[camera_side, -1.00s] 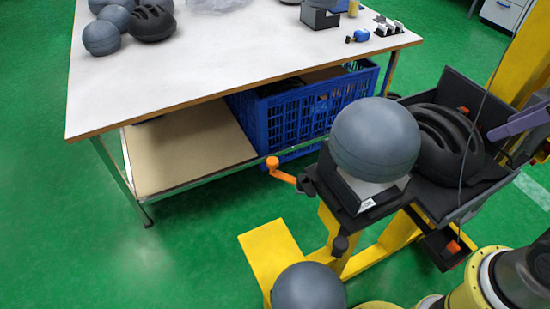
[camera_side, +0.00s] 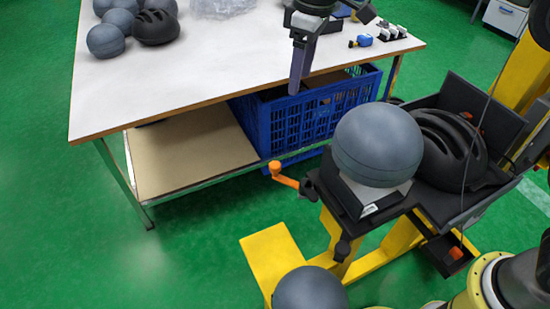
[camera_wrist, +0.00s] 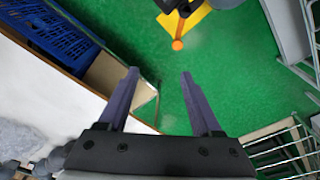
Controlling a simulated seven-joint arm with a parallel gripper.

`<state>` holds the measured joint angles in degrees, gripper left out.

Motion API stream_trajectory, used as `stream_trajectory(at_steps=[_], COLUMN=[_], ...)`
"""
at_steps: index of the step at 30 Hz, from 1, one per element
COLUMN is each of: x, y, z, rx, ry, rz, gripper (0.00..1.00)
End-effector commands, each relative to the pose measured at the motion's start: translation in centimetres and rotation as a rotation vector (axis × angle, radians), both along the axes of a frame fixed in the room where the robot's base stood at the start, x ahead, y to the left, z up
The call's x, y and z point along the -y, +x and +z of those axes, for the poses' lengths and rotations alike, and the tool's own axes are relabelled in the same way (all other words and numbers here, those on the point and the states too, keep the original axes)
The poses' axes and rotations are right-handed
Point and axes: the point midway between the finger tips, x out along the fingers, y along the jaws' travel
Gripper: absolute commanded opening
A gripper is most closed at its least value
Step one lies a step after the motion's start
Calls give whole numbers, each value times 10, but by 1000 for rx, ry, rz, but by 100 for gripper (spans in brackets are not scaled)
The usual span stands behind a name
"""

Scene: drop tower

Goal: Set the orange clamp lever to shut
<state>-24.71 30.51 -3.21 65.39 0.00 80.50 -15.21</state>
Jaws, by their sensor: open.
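The orange clamp lever (camera_side: 285,179) sticks out to the left from the black clamp of the yellow stand, with a round knob at its free end. In the wrist view the lever's orange knob (camera_wrist: 177,45) shows beyond my fingertips, near the top. My gripper (camera_side: 297,88) points down, above and behind the lever in the side view, in front of the table edge and blue crate. Its two purple fingers (camera_wrist: 158,72) are apart and empty in the wrist view. They do not touch the lever.
A grey ball (camera_side: 378,145) rests on the stand's black holder, beside a black helmet (camera_side: 447,150). Another ball (camera_side: 309,289) sits low in front. The white table (camera_side: 190,60) and blue crate (camera_side: 300,115) lie behind. Green floor is clear left of the lever.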

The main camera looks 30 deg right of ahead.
Motion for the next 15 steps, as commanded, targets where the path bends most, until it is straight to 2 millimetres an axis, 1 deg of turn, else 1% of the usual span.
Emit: stream_trajectory(at_steps=[1,3,6,9,10,13,15], x=[-16,-31,-44,-53,-54,-55,-54], y=[5,7,4,0,-1,-1,-2], z=[-19,-40,-65,-78,-80,-86,-96], rx=[-23,-49,-87,-107,-108,-107,-110], ry=[-11,-25,-44,-55,-56,-55,-57], rz=[23,46,70,86,90,91,90], gripper=[66,66,66,66,66,66,66])
